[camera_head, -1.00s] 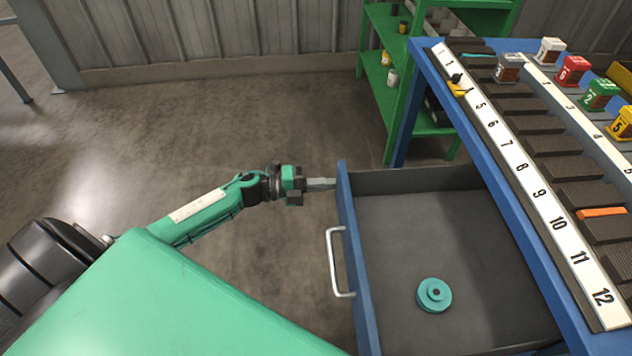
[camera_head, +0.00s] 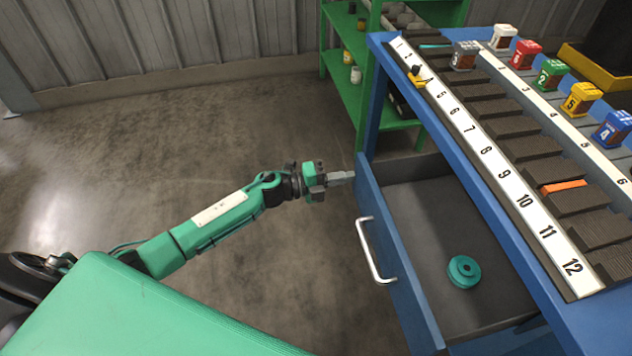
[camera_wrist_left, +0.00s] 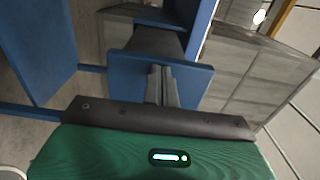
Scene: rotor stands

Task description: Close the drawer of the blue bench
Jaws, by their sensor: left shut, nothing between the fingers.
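The blue bench (camera_head: 375,55) stands at the right in the head view. Its drawer (camera_head: 412,275) is part open, with a blue front and a grey inside. A pale handle (camera_head: 370,250) is on the drawer front. A teal round part (camera_head: 464,271) lies in the drawer. My left gripper (camera_head: 345,177) is shut and empty, its tips at the far end of the drawer front, seemingly touching it. In the left wrist view the shut fingers (camera_wrist_left: 162,86) lie against a blue panel (camera_wrist_left: 193,78). My right gripper is not in view.
Numbered slots and several coloured blocks (camera_head: 550,73) are on the bench top. A green shelf (camera_head: 345,90) with small jars stands behind the bench. A grey wall is at the back. The floor left of the drawer is clear.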

